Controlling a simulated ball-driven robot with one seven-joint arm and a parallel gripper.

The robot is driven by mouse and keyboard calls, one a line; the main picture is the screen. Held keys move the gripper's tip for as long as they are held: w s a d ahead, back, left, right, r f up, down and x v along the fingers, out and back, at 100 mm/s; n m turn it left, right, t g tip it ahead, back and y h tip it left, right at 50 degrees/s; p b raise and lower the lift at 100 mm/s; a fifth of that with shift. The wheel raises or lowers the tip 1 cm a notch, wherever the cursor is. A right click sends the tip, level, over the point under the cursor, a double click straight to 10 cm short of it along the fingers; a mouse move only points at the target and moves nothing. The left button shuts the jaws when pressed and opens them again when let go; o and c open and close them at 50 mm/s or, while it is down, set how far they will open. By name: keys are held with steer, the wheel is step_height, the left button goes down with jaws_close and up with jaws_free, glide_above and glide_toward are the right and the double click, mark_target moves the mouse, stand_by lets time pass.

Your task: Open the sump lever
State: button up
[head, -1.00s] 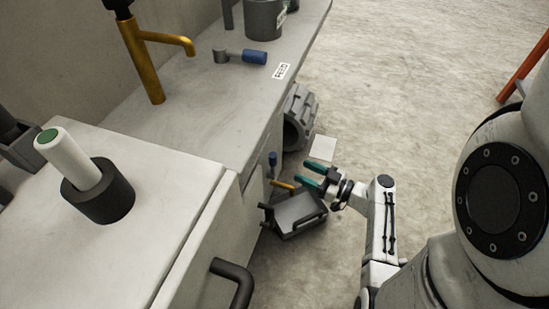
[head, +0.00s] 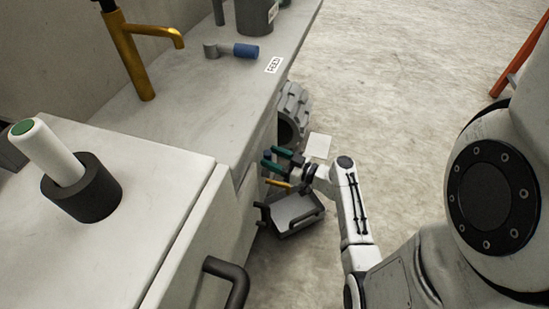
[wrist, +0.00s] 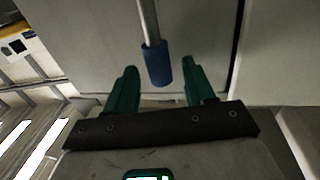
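A lever with a blue grip (wrist: 157,64) and a metal rod shows in the wrist view, in front of a pale cabinet panel. No label on it can be seen. My gripper (wrist: 161,76) is open, with one green finger on each side of the blue grip. A gap shows on both sides, and whether the grip is at finger depth I cannot tell. In the head view my gripper (head: 271,160) is low beside the cabinet front, and its fingers hide the lever there. A yellow spout (head: 278,184) is just below the fingers.
A grey tray (head: 297,211) with dark handles is below my gripper. A ribbed grey wheel-like part (head: 292,112) stands behind it. A second blue-handled lever (head: 240,50) lies on the counter (head: 205,90) by a FEED label. A dark handle (head: 232,280) juts from the near cabinet.

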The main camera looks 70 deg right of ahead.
jaws_close()
steer(key=shift+d, duration=0.15)
stand_by(0.5)
steer(key=shift+w+d+m, duration=0.1)
steer(key=shift+d+m, duration=0.8)
steer(key=shift+m, duration=0.3)
steer(key=shift+w+d+f+m+g, duration=0.1)
steer(key=shift+d+f+m+g, duration=0.05)
steer(key=shift+d+m, duration=0.25)
steer(key=shift+d+f+m+g, duration=0.1)
steer(key=shift+d+m+g, duration=0.05)
steer(key=shift+d+m, duration=0.25)
steer(key=d+m, duration=0.1)
steer(key=f+m, duration=0.1)
steer(key=d+m+y+b, duration=0.1)
steer(key=shift+d+f+g, duration=0.25)
steer(key=shift+d+g, duration=0.05)
steer(key=shift+d, duration=0.05)
steer(key=d+f+m, duration=0.1)
steer(key=d+f+m+b, duration=0.1)
steer(key=m, duration=0.1)
steer(key=shift+w+y, duration=0.15)
steer(key=shift+y, duration=0.15)
steer(key=shift+d+f+m+g+y+b, duration=0.15)
steer(key=shift+d+f+m+g+y, duration=0.1)
steer(key=shift+f+m, duration=0.35)
steer(key=shift+d+f+m+g+y+b, duration=0.15)
steer(key=shift+d+f+m, duration=0.1)
steer(key=shift+f+m, duration=0.35)
steer(key=shift+r, duration=0.1)
